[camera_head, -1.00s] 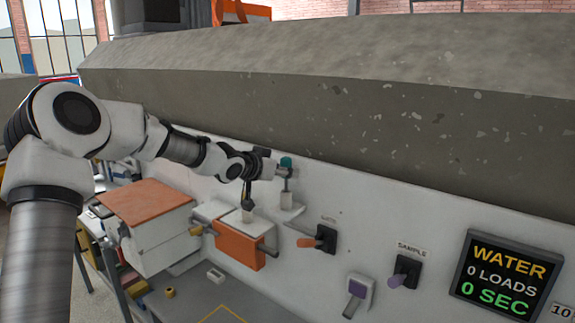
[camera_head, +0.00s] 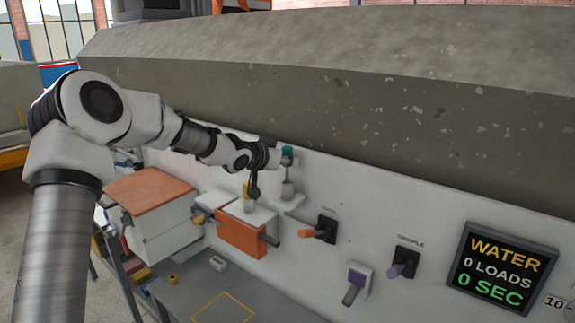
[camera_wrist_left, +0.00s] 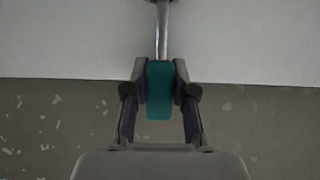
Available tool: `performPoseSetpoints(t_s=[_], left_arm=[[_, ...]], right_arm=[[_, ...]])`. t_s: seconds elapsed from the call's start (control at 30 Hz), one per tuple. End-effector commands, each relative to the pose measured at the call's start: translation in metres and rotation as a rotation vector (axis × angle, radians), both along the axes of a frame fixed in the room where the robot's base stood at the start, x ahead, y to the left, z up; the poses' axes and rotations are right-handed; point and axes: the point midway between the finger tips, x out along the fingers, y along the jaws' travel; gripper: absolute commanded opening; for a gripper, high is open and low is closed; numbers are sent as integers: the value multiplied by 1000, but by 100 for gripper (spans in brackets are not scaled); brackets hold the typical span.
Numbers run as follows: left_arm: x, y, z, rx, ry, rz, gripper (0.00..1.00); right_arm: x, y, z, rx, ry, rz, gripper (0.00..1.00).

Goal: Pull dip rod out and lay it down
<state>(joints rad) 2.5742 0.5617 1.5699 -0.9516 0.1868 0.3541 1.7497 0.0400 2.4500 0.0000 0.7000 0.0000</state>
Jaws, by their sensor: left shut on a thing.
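The rod's lower end is hidden. My right gripper is not in view.
A concrete ledge (camera_head: 330,110) overhangs just behind the gripper. An orange-fronted box (camera_head: 240,236) and an orange-topped white box (camera_head: 152,190) stand to the left. Levers (camera_head: 318,231) and a WATER display (camera_head: 504,266) are on the right. A grey table (camera_head: 190,290) with a yellow outlined square lies below.

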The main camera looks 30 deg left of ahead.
Motion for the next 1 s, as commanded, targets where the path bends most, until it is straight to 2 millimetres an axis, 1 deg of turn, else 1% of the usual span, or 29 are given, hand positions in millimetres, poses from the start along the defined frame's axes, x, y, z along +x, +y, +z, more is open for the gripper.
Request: performPoseSetpoints(t_s=[0.03,0.8,0.87,1.0], left_arm=[[0,0,7,0,0,0,0],[0,0,49,-1,-1,0,0],[0,0,51,1,-1,-2,0],[0,0,59,0,-2,-2,0]], right_arm=[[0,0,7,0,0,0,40],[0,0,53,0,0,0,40],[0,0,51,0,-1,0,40],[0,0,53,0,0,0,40]])
